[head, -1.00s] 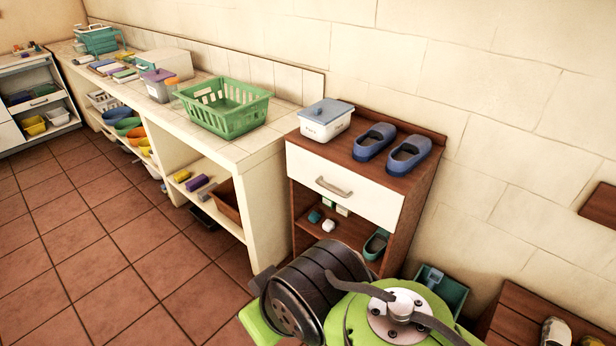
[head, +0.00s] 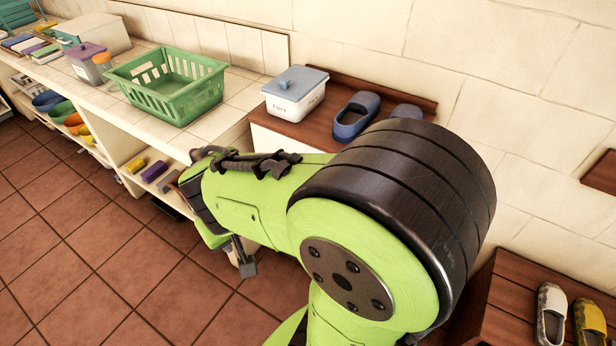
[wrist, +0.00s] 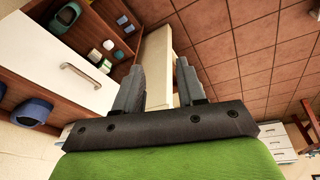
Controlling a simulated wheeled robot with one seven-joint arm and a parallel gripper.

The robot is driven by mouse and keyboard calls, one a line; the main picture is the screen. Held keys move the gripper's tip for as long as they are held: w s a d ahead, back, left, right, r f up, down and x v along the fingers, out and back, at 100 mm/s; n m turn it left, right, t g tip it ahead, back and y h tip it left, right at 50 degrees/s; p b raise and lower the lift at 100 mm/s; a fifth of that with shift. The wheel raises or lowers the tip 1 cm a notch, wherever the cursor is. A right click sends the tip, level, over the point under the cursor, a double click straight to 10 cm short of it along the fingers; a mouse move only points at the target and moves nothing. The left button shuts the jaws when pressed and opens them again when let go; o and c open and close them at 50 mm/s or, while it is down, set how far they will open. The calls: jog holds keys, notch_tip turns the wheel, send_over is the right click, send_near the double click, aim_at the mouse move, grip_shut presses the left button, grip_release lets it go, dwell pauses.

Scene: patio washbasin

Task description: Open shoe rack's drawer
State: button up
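The shoe rack (head: 335,88) is a brown wooden unit with a white drawer front. In the head view my arm hides most of its front. In the wrist view the white drawer front (wrist: 50,45) is at the left and looks closed, with a pale metal bar handle (wrist: 80,80). My gripper (wrist: 157,75) is open and empty; its two dark fingers are apart, to the right of the handle and not touching it. In the head view, one dark finger shows below my arm.
A lidded white box (head: 295,95) and blue shoes (head: 356,115) stand on the rack. A tiled counter (head: 205,125) with a green basket (head: 167,82) is to the left. A low wooden rack (head: 505,300) with shoes is at right. Tiled floor is clear at left.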

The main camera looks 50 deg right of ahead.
jog(key=w+d+f+g+h+b, duration=0.3)
jog(key=d+f+h, duration=0.3)
jog(key=d+f, duration=0.65)
jog(key=w+d+f+n+h+b, duration=0.1)
jog(key=d+f+h, duration=0.1)
jog(key=d, duration=0.5)
jog(key=w+d+f+n+t+h+b, duration=0.1)
jog(key=w+d+f+h+b, duration=0.1)
jog(key=d, duration=0.5)
jog(key=w+d+f+n+t+h+b, duration=0.1)
jog(key=w+d+f+n+h, duration=0.1)
jog(key=d, duration=0.5)
jog(key=shift+w+d+f+h+b, duration=0.25)
jog(key=shift+d+f+h+b, duration=0.05)
jog(key=shift+f+h, duration=0.65)
grip_shut()
